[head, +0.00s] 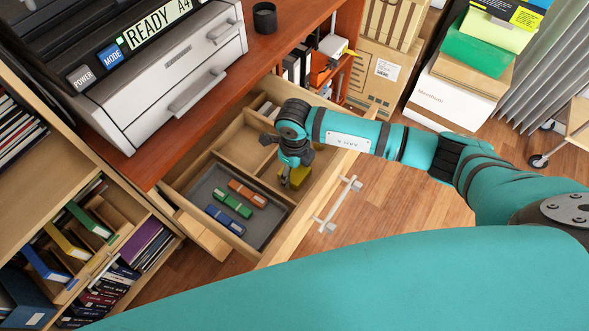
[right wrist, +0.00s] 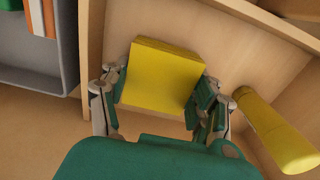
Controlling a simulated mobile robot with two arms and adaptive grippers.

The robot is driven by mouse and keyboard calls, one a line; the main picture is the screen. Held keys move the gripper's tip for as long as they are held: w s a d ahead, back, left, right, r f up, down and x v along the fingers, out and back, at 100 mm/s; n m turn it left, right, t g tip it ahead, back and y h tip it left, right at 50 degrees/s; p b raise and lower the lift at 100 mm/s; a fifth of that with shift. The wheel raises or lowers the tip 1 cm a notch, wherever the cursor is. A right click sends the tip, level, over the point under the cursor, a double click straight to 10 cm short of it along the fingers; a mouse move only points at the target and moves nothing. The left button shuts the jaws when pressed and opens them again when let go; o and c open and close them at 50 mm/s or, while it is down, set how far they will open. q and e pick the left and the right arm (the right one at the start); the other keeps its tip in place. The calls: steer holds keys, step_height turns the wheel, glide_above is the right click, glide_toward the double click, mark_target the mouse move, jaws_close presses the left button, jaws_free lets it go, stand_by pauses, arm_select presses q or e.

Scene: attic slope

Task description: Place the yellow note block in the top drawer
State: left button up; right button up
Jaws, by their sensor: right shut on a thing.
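The yellow note block (head: 300,177) is inside or just over the right-hand part of the open top drawer (head: 262,258). My right gripper (head: 289,180) reaches down from above and is shut on the block. In the right wrist view, the block (right wrist: 160,75) sits between the two fingers of the right gripper (right wrist: 160,97), above the bare wood compartment floor. I cannot tell whether the block touches the floor. The gripper hides part of the block in the head view. My left gripper is not in view.
A grey tray (head: 203,192) with orange, green and blue items lies in the drawer's left part. A yellow cylinder (right wrist: 276,130) is right of the gripper. Wooden dividers (head: 233,158) split the drawer. A white handle (head: 338,205) sticks out in front. A printer (head: 165,75) stands above.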

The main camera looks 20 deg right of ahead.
steer(key=shift+f, duration=0.3)
stand_by(0.4)
steer(key=o, duration=1.3)
steer(key=shift+r, duration=0.15)
step_height(320, 180, up, 12)
steer(key=shift+f, duration=0.1)
